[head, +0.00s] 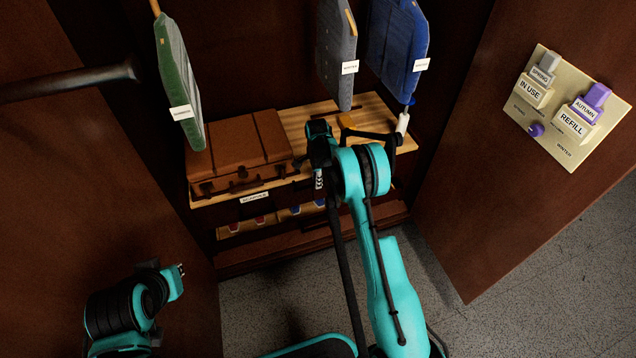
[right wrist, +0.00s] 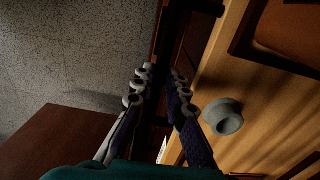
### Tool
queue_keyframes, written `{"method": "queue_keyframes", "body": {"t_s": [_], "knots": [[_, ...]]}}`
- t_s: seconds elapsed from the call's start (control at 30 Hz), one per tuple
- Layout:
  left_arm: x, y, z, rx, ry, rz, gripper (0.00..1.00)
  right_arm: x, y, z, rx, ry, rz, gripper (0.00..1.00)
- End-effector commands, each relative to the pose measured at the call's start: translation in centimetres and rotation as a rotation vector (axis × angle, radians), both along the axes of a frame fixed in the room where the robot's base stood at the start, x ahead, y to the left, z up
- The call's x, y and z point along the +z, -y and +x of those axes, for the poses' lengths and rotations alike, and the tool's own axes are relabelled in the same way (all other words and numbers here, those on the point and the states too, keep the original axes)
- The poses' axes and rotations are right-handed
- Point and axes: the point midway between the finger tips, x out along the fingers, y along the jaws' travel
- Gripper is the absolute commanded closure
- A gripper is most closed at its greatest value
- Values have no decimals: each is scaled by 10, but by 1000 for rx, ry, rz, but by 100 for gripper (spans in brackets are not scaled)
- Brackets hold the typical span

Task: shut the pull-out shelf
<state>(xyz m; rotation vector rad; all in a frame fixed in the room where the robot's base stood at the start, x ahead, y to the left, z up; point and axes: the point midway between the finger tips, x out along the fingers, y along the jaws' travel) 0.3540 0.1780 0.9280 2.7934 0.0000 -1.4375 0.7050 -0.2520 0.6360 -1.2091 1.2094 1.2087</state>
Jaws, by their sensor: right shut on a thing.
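The pull-out shelf (head: 288,122) is a light wooden board low in the wardrobe, and it carries a brown suitcase (head: 238,148). A small label is on its front edge. In the right wrist view the board (right wrist: 255,95) lies right of my jaws. My right gripper (head: 319,180) is at the shelf's front edge, pointing down. In the right wrist view its fingers (right wrist: 160,88) are close together around a dark part along that front; the exact contact is hidden. My left gripper (head: 180,270) is at lower left, away from the shelf; its jaws are too small to judge.
Below is a compartment (head: 232,228) with small red and blue items. Green (head: 178,85), grey (head: 337,50) and blue (head: 398,50) garments hang above. The right door (head: 490,180) stands open with a labelled panel (head: 565,108). A grey knob-like thing (right wrist: 222,117) is near my right fingers. Floor in front is free.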

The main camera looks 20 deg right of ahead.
Motion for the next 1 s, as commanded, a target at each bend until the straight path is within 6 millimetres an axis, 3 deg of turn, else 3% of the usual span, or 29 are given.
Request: {"method": "queue_keyframes", "body": {"t_s": [0.3, 0.33, 0.4, 0.77, 1.0], "knots": [[0, 0, 0, 0, 0, 0, 100, -1, 0, 3, 0, 0, -1, 100], [0, 0, 0, 0, 0, 0, 100, -1, 0, 3, 0, -1, -1, 79], [0, 0, 0, 0, 0, 0, 100, -1, 0, 3, 0, -1, 0, 66], [0, 0, 0, 0, 0, 0, 100, 5, 0, 3, 0, -1, 0, 66], [0, 0, 0, 0, 0, 0, 100, 47, 0, 3, 0, -1, 0, 66]]}}
